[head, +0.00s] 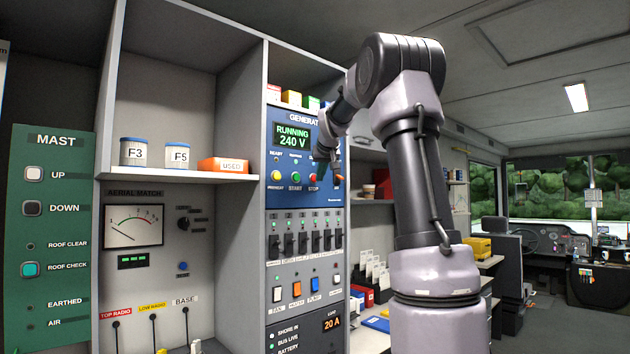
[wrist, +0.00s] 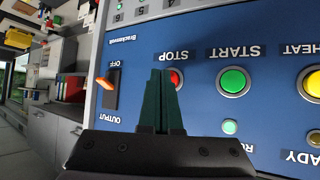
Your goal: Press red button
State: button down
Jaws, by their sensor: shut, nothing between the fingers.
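The red STOP button (wrist: 177,77) is on the blue generator panel (wrist: 205,110), which appears upside down in the wrist view. My gripper (wrist: 160,74) is shut and empty, its dark green fingertips in front of the panel beside the button and covering part of it. I cannot tell whether they touch the button. In the head view the red button (head: 313,177) shows small next to my gripper (head: 320,175). The panel display (head: 293,135) reads "RUNNING 240 V".
The green START button (wrist: 233,80) is beside STOP, with a yellow button (wrist: 314,84) further along. An orange output switch (wrist: 105,83) lies on the other side. Below the panel are black breakers (head: 302,243). An open shelf with cans and an orange box (head: 223,165) is to the left.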

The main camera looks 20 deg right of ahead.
jog(key=shift+w+a, duration=0.15)
jog(key=shift+w, duration=0.1)
dwell(0.6)
jog(key=shift+s+d, duration=0.3)
jog(key=shift+s, duration=0.45)
jog(key=shift+s+d, duration=0.3)
jog(key=shift+s, duration=0.5)
jog(key=shift+s+d, duration=0.25)
jog(key=shift+s, duration=0.5)
jog(key=shift+s+d, duration=0.3)
jog(key=shift+s, duration=0.5)
